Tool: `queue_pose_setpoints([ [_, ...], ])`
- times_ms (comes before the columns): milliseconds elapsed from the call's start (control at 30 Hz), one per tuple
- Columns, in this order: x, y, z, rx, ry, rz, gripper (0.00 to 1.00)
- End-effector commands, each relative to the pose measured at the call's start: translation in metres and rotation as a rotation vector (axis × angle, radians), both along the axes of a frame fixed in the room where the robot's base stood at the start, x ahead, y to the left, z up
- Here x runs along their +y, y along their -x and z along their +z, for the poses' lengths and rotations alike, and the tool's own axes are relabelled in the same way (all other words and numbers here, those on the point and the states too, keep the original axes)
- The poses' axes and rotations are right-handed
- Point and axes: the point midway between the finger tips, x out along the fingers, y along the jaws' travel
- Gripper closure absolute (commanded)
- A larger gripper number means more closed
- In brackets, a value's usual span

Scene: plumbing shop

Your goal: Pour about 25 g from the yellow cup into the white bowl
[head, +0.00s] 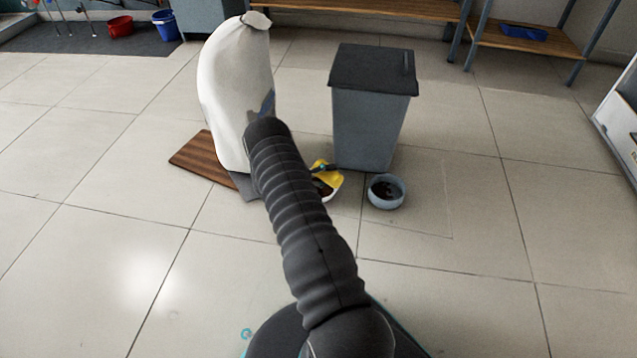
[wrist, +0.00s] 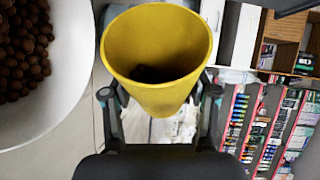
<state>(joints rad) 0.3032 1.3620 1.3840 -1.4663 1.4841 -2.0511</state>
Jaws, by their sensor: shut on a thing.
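The yellow cup (wrist: 157,98) is between the two fingers of my gripper (wrist: 160,92), which is shut on it. Its mouth faces the wrist camera, and a small dark patch shows deep inside. In the head view the cup (head: 326,178) looks tilted, close to the white bowl (head: 335,192). My arm hides part of both. The white bowl also shows at the left of the wrist view (wrist: 72,88), beside the cup, holding many round brown pellets. I cannot tell from these frames whether anything is falling from the cup.
A grey-blue bowl (head: 387,203) with dark contents stands on the floor right of the white bowl. A grey bin (head: 367,130) with a dark lid stands behind. A white sack (head: 228,100) stands at the left by a brown board (head: 196,158). Tiled floor is clear on the right.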

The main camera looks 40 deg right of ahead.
Motion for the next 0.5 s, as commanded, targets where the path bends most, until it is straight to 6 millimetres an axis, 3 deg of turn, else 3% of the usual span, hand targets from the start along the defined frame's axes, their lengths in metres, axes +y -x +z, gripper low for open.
queue_pose_setpoints([
  [500, -0.0002, -0.0010, 0.0016, 0.031, 0.001, 0.000, 0.78],
])
